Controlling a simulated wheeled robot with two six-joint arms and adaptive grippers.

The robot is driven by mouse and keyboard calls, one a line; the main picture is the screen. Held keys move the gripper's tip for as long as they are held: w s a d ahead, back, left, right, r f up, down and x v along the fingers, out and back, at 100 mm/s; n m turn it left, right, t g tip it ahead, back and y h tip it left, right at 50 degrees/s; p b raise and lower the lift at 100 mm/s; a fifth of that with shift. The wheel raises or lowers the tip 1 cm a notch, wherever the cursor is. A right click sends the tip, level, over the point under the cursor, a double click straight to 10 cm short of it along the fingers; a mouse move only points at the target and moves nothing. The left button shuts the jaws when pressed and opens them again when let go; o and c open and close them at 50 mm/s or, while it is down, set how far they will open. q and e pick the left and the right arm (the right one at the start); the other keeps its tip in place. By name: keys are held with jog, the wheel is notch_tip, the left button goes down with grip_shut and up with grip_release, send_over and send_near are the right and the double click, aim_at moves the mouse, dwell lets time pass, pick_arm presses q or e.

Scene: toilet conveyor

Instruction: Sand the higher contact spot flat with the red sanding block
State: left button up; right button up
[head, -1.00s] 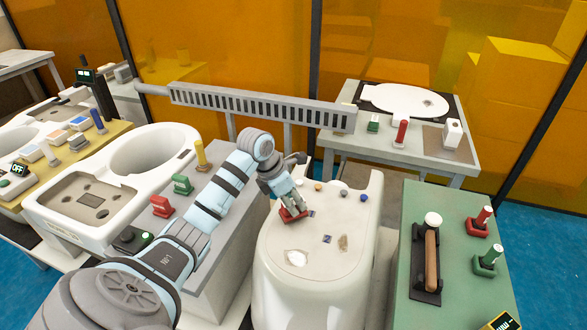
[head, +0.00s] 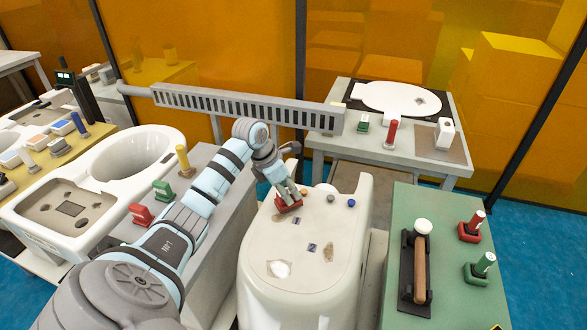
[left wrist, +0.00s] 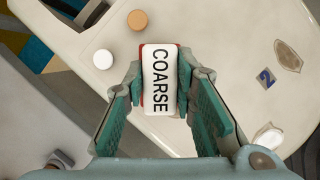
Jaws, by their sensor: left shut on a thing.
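The red sanding block (head: 289,205) is in my left gripper (head: 287,194), at the back left of the white toilet body's top (head: 262,238). In the left wrist view the fingers (left wrist: 160,95) are shut on the block (left wrist: 158,78), whose white upper face reads "COARSE". I cannot tell whether the block touches the surface. A brown patch (head: 328,252) and a whitish patch (head: 279,269) lie nearer the front; they also show in the left wrist view as a brown patch (left wrist: 288,55) and a whitish patch (left wrist: 268,136). A blue "2" tag (left wrist: 265,78) lies between them. My right gripper is out of view.
A green bench (head: 385,270) with a brown-handled tool (head: 420,268) stands at right. A grey bench with a red holder (head: 140,214) and green holder (head: 162,190) stands at left.

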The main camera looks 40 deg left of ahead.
pick_arm(q)
jog(key=p+v, duration=0.1)
jog(key=v, duration=0.2)
jog(key=shift+s+r+p, duration=0.1)
jog(key=shift+r+p, duration=0.25)
jog(key=shift+p, duration=0.05)
jog(key=shift+r+p, duration=0.3)
jog(key=shift+r, duration=0.1)
jog(key=shift+w+r+p, duration=0.25)
jog(key=shift+r+p, duration=0.55)
jog(key=shift+r, duration=0.15)
jog(key=shift+d+r, duration=0.1)
jog(key=shift+r, duration=0.15)
jog(key=shift+s, duration=0.1)
